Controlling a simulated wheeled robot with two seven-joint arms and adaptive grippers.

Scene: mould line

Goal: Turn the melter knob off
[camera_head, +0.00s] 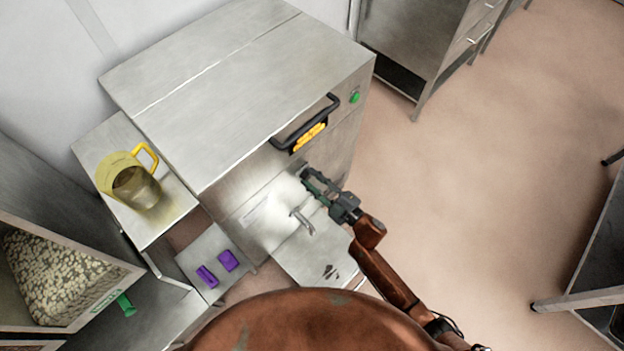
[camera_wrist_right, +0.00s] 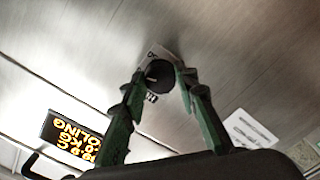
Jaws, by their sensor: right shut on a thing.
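The melter (camera_head: 235,85) is a large steel cabinet in the head view. Its front carries a black bar handle and a lit yellow display (camera_head: 310,137). My right gripper (camera_head: 312,180) is at the melter's front, below the display. In the right wrist view the dark round knob (camera_wrist_right: 157,90) sits on the steel panel between the two fingertips, and the right gripper (camera_wrist_right: 160,80) is shut on it. A small label shows partly behind the knob. The knob is hidden in the head view. My left gripper is not in view.
A metal spout (camera_head: 302,220) stands left of my right gripper. A yellow-handled jug (camera_head: 130,185) stands on a side shelf. Two purple moulds (camera_head: 228,260) lie on a small plate. A green button (camera_head: 354,97) is on the melter. The floor at right is open.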

